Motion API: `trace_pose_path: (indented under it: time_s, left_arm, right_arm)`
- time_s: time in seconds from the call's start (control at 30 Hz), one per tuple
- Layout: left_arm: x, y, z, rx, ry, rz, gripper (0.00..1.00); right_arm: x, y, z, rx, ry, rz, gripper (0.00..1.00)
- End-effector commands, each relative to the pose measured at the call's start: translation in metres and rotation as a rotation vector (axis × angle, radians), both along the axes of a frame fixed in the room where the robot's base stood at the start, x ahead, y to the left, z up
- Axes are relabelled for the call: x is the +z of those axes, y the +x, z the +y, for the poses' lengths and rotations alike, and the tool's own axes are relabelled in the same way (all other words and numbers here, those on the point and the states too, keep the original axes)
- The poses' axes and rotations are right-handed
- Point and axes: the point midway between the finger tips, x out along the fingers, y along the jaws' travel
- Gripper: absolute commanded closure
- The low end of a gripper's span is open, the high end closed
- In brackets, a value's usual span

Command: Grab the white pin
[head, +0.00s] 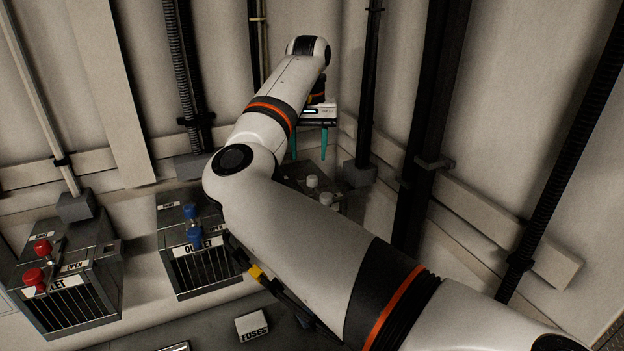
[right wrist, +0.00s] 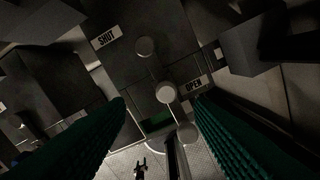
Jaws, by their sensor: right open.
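Two white round-topped pins stand on the third grey box, partly behind my right arm: one pin (head: 312,181) farther back and another (head: 326,198) nearer. In the right wrist view a bright round pin top (right wrist: 165,92) lies between the two fingers, and a greyer one (right wrist: 145,46) lies toward the SHUT label. My right gripper (head: 310,143) is above and behind the box, teal fingers pointing down. Its fingers (right wrist: 160,102) are wide apart in the right wrist view, with nothing held between them. My left gripper is not in view.
A box with blue pins (head: 193,235) stands left of my right arm, and a box with red pins (head: 35,276) stands farther left. A small FUSES block (head: 252,326) lies in front. Dark vertical pipes (head: 430,130) and wall rails stand behind and to the right.

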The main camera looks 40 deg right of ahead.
Motion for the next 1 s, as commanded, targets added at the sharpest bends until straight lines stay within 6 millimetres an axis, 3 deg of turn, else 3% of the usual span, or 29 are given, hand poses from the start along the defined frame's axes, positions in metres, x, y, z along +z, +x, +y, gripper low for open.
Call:
trace_pose_path:
  time_s: [0.2,0.37,0.63,0.93,1.0]
  left_arm:
    - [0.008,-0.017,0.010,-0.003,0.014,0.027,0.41]
    - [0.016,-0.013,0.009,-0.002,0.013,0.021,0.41]
    - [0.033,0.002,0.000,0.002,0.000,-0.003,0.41]
    - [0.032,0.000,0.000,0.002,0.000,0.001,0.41]
    - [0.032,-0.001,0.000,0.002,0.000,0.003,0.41]
  right_arm:
    - [-0.026,0.000,0.000,-0.001,0.001,0.001,0.51]
    - [-0.037,-0.003,-0.001,-0.002,0.001,0.002,0.51]
    - [-0.074,-0.007,-0.004,-0.002,0.000,0.001,0.51]
    - [-0.081,-0.007,-0.004,-0.002,-0.001,0.000,0.51]
    - [-0.081,-0.007,-0.004,-0.002,-0.001,0.000,0.63]
